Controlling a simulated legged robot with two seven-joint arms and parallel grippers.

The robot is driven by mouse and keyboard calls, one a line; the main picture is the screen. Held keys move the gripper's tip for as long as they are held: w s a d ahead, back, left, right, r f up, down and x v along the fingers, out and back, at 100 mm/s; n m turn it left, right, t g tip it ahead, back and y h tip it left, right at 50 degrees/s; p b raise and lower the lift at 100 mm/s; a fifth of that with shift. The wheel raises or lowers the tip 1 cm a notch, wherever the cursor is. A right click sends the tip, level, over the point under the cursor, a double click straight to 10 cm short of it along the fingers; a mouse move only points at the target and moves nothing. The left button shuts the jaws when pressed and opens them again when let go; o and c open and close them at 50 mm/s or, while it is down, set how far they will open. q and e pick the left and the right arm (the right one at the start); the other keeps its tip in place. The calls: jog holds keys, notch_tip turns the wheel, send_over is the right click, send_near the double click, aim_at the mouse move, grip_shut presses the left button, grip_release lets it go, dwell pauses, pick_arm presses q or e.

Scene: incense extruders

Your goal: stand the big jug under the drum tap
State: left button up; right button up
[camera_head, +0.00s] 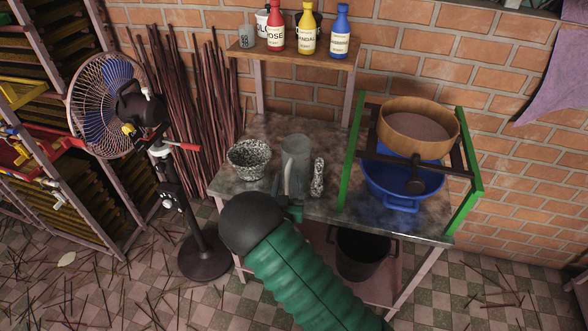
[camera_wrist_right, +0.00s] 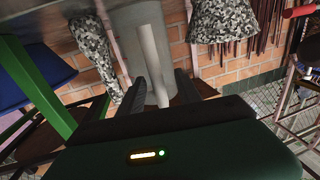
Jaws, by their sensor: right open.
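The big jug, a plain grey cylinder (camera_head: 297,152), stands upright on the stone-topped table. Its pale handle (camera_head: 287,182) faces my side. In the right wrist view the jug (camera_wrist_right: 130,35) fills the top middle, and the handle (camera_wrist_right: 150,55) runs down between my two dark fingers. My right gripper (camera_wrist_right: 160,92) is open around the handle; I cannot tell whether either finger touches it. In the head view my black wrist housing and green arm hide most of that gripper. No drum tap can be made out. My left gripper is not in view.
A speckled bowl (camera_head: 248,160) stands left of the jug and a speckled upright piece (camera_head: 318,178) close on its right. A green frame (camera_head: 350,145) holds a round wooden pan (camera_head: 420,145) over a blue basin (camera_head: 405,198). A fan (camera_head: 110,92) stands left; a black bucket (camera_head: 362,256) sits below.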

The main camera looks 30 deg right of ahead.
jog(key=shift+w+d+f, duration=0.15)
jog(key=shift+w+d, duration=0.25)
jog(key=shift+d, duration=0.15)
jog(key=shift+a, duration=0.15)
grip_shut()
dwell(0.8)
